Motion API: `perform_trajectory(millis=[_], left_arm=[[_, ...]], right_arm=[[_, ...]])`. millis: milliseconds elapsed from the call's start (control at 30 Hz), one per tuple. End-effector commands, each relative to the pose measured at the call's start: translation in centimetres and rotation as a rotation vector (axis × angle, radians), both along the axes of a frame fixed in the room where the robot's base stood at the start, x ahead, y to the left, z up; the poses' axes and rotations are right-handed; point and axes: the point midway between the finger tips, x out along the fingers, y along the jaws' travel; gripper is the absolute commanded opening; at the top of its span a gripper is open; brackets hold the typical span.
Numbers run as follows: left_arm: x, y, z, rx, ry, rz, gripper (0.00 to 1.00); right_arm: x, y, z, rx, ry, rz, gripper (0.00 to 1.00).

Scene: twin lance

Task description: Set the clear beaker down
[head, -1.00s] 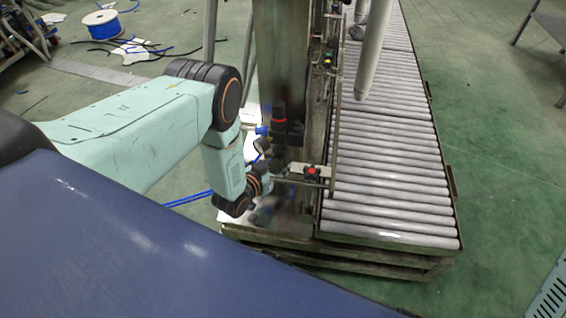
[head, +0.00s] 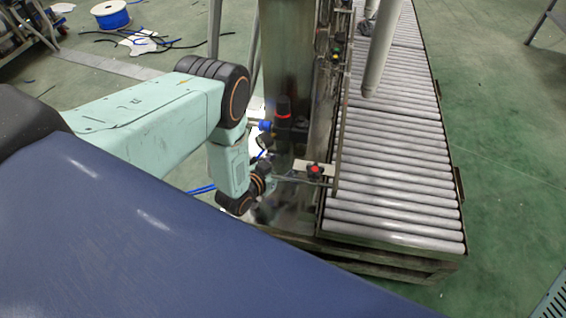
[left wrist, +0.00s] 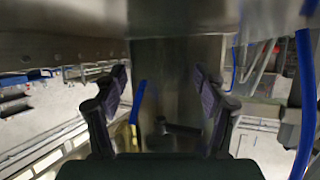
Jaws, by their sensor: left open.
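I cannot make out a clear beaker in either view. My left arm comes in from the left in the head view and bends down beside a steel column (head: 286,60). My left gripper (head: 264,212) is at its lower end, small and blurred against the machine's base. In the left wrist view, the left gripper (left wrist: 160,88) has its two padded fingers wide apart, with nothing seen between them. A metal surface (left wrist: 165,65) lies beyond the fingers. My right gripper is in neither view.
A roller conveyor (head: 395,150) runs along the right of the column. A red button (head: 315,169) sits on a bracket near the left arm's wrist. A blue cable spool (head: 111,15) and loose cables lie on the green floor at the upper left. The right floor is mostly clear.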

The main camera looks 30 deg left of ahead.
Motion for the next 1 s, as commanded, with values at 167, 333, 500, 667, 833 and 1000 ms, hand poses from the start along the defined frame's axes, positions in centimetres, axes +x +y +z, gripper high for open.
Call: perform_trajectory(millis=[167, 333, 500, 667, 833, 1000], left_arm=[[0.1, 0.0, 0.0, 0.000, 0.000, 0.000, 0.72], [-0.2, 0.0, 0.5, -0.001, 0.002, 0.000, 0.72], [-2.8, 0.4, 1.8, -0.001, 0.003, 0.000, 0.72], [-6.0, 0.8, 3.1, -0.001, 0.004, 0.002, 0.72], [-8.7, 1.2, 4.2, 0.000, 0.002, 0.001, 0.72], [-10.4, 1.4, 4.7, 0.000, 0.000, 0.000, 0.72]], right_arm=[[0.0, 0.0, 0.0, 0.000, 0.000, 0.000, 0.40], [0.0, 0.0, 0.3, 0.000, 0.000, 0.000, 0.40], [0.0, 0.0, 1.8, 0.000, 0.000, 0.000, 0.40], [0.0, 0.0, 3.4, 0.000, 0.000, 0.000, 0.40], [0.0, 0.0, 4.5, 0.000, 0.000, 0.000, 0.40], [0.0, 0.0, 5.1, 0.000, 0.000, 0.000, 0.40]])
